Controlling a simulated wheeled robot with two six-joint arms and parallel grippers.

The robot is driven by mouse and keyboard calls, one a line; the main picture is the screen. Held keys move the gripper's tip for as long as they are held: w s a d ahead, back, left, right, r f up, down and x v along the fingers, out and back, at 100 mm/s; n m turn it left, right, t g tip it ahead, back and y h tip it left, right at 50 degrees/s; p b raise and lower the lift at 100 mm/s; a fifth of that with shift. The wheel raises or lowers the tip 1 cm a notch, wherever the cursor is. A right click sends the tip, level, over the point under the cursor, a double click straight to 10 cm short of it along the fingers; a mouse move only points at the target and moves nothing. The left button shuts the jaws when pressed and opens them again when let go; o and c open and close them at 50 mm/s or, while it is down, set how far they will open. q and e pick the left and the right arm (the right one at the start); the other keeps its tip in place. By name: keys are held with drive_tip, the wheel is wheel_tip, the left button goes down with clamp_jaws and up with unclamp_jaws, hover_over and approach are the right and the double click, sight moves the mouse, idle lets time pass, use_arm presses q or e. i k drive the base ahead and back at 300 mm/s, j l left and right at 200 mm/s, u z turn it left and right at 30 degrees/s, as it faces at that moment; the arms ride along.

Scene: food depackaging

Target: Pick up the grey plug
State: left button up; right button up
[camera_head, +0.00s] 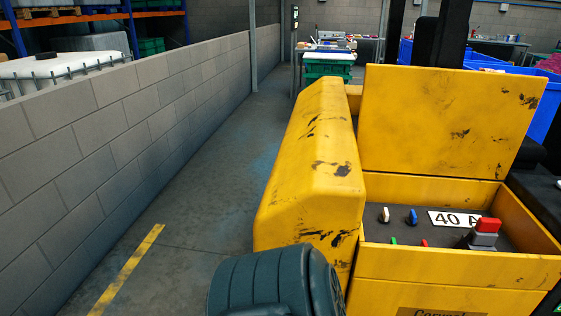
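A small block with red upper parts (487,227) and a grey lower part (480,240) stands in the open compartment of a yellow machine (310,165), at the right of the picture. It is the only thing there with visible grey on it; I cannot tell surely whether it is the grey plug. It stands on the dark panel beside a white "40 A" label (447,218). The front wall of the compartment hides part of the panel. Neither of my grippers can be made out in the view.
A raised yellow lid (445,115) stands behind. A dark ribbed cushion-like shape (265,285) is in front. Clear floor (205,200) runs beside the block wall (120,125).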

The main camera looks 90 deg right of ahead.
sight(484, 233)
drive_tip(key=z, duration=4.15)
drive_tip(key=i+l, duration=0.15)
drive_tip(key=l, duration=0.2)
drive_tip(key=u, duration=0.05)
